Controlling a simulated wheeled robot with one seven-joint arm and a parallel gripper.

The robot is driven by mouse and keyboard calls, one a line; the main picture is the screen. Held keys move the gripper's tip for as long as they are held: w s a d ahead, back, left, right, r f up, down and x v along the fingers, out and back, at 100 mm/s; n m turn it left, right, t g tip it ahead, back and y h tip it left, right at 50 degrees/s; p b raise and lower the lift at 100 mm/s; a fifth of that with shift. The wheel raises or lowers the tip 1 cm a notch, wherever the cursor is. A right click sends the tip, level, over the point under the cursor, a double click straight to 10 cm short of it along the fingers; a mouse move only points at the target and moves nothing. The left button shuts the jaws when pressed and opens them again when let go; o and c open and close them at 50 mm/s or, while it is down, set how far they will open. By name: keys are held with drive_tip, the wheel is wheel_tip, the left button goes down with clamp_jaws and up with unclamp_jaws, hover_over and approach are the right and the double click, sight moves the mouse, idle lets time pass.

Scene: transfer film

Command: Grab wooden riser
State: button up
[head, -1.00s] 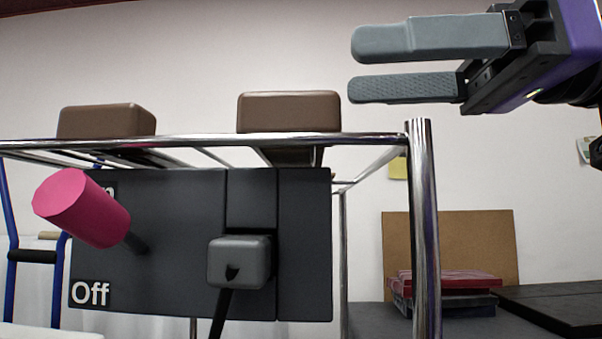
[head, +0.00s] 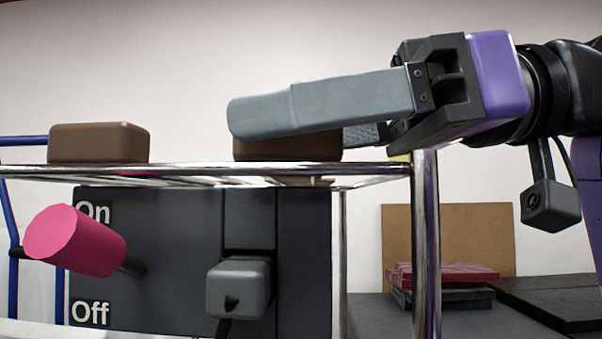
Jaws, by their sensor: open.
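Two brown wooden blocks sit on top of a chrome wire rack (head: 380,170). The left wooden riser (head: 98,143) stands clear at the rack's left part. The right wooden riser (head: 285,149) is partly hidden behind the near finger of my gripper (head: 330,118). My gripper comes in from the right, just above rack height, with its fingers pointing left. It is open. The near finger passes in front of the right riser's upper part, and the far finger shows only a little behind it. I cannot tell whether either finger touches the riser.
A dark panel (head: 170,262) with a pink lever (head: 75,240), On and Off labels and a grey plug (head: 238,289) hangs below the rack top. A chrome post (head: 427,250) stands at right. Red and dark stacked items (head: 445,285) lie behind it.

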clamp_jaws()
drive_tip(key=shift+r, duration=0.15)
